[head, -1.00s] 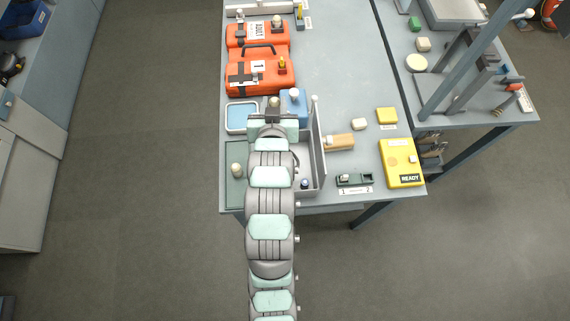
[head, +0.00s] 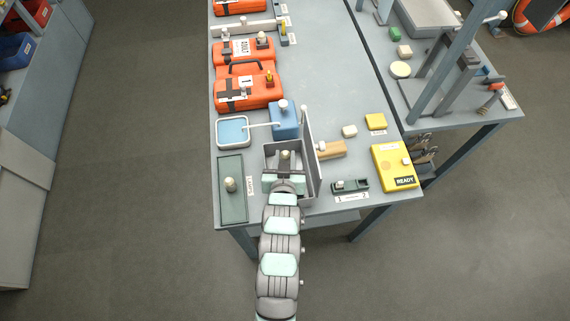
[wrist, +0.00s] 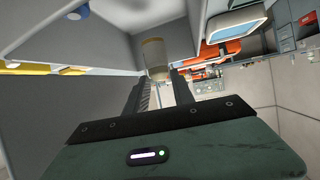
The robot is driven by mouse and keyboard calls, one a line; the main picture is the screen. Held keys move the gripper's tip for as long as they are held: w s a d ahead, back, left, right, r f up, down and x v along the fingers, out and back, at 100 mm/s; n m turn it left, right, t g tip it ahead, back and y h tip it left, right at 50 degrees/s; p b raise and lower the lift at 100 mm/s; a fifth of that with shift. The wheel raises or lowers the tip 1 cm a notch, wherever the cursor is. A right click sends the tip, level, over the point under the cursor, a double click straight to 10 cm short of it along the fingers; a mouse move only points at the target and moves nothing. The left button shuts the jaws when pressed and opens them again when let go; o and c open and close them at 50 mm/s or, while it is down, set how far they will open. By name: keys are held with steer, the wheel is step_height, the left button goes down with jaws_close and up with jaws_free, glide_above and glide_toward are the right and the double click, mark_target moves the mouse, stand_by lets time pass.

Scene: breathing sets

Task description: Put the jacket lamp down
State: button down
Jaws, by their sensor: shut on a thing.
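My gripper (head: 285,168) is over the open grey box near the table's front edge, at the end of my arm. In the wrist view its two dark fingers (wrist: 160,90) are closed around a cream, roughly cylindrical piece (wrist: 153,53), which I take to be the jacket lamp. Whether the lamp touches the box floor is hidden.
A green tray (head: 232,207) with a cream-topped piece lies left of the box. A blue-lined tray (head: 220,143) and a blue block (head: 284,122) stand behind it. Orange cases (head: 262,92) are farther back. A yellow box (head: 394,166) sits right. The table's middle is clear.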

steer(key=shift+f, duration=2.35)
steer(key=shift+f, duration=0.1)
steer(key=c, duration=1.1)
jaws_free()
